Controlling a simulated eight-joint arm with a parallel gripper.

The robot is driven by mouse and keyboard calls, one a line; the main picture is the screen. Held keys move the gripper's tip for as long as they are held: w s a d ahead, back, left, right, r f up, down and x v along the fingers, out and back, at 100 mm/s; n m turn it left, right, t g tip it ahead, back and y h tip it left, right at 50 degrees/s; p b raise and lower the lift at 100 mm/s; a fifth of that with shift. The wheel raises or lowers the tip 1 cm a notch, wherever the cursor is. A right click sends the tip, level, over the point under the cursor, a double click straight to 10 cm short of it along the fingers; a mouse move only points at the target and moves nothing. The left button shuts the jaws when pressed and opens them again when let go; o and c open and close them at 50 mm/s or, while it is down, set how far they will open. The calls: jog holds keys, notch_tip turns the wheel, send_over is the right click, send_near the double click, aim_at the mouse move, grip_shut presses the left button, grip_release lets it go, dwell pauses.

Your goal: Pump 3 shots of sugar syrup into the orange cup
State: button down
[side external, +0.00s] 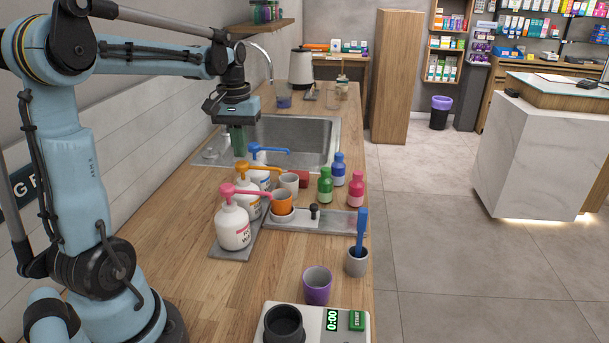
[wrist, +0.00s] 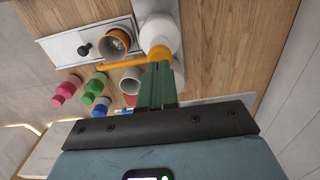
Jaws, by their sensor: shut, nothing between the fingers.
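The orange cup (side external: 282,203) stands on a small round white base on the grey tray; in the wrist view (wrist: 118,42) its inside is dark and its contents are unclear. Three white pump bottles stand in a row left of it: one with a pink pump (side external: 233,228), one with an orange pump (side external: 243,166) and one with a blue pump (side external: 257,150). Their labels are too small to read. My gripper (side external: 237,152) points down with green fingers shut and empty, above the orange and blue pumps. In the wrist view its fingertips (wrist: 160,68) appear close to the orange pump head; contact is unclear.
Pale cup (side external: 290,182), green bottle (side external: 325,186), pink bottle (side external: 356,189) and blue bottle (side external: 338,168) stand nearby. A grey cup (side external: 356,262) with a blue tool, purple cup (side external: 317,287) and scale (side external: 342,318) are in front. The sink (side external: 297,138) is behind.

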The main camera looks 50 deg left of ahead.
jog(key=shift+f, duration=0.15)
jog(key=shift+f, duration=1.3)
jog(key=shift+r, duration=1.45)
jog(key=shift+r, duration=3)
